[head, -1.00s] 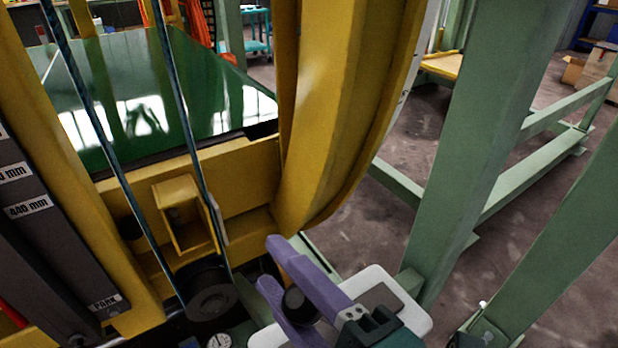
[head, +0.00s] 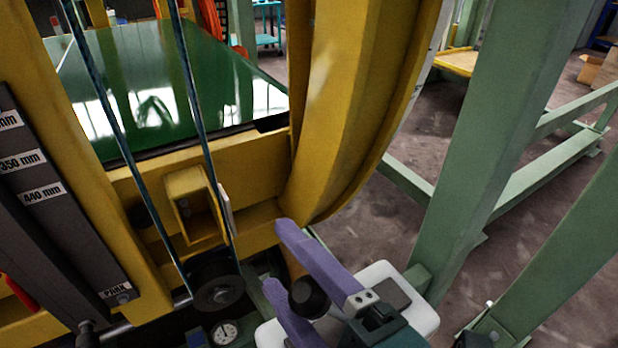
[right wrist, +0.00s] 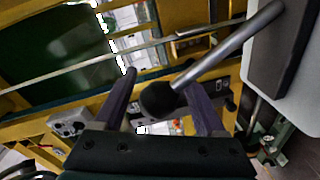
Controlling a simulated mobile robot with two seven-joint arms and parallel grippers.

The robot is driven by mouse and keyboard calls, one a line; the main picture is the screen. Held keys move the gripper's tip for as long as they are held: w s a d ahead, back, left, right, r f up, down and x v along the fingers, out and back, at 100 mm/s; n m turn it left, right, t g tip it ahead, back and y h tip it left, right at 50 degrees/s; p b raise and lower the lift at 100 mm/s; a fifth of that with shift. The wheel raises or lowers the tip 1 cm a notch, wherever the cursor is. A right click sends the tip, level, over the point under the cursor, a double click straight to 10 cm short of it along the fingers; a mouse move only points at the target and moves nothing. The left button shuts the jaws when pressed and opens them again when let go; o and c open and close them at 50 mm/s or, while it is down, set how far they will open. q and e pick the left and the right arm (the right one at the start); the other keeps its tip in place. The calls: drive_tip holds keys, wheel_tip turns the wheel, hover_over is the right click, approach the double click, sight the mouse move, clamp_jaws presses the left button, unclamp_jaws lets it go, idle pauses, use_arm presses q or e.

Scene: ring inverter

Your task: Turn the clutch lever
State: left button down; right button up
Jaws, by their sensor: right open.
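The clutch lever appears to be the lever with a round black knob (head: 309,297). In the head view the knob shows between the two purple fingers of my right gripper (head: 278,256). In the right wrist view my right gripper (right wrist: 162,82) is open, with the black knob (right wrist: 158,100) between its fingers. I cannot tell whether either finger touches the knob. My left gripper is not in view.
A yellow frame (head: 255,165) with a large curved yellow part (head: 340,110) stands close beyond the gripper. Two dark cables run down to a black pulley (head: 218,292). A gauge (head: 225,332) sits below. Green posts (head: 490,130) stand at right, with open floor between them.

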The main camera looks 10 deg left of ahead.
drive_tip(key=p+v, duration=0.1)
drive_tip(key=v, duration=0.9)
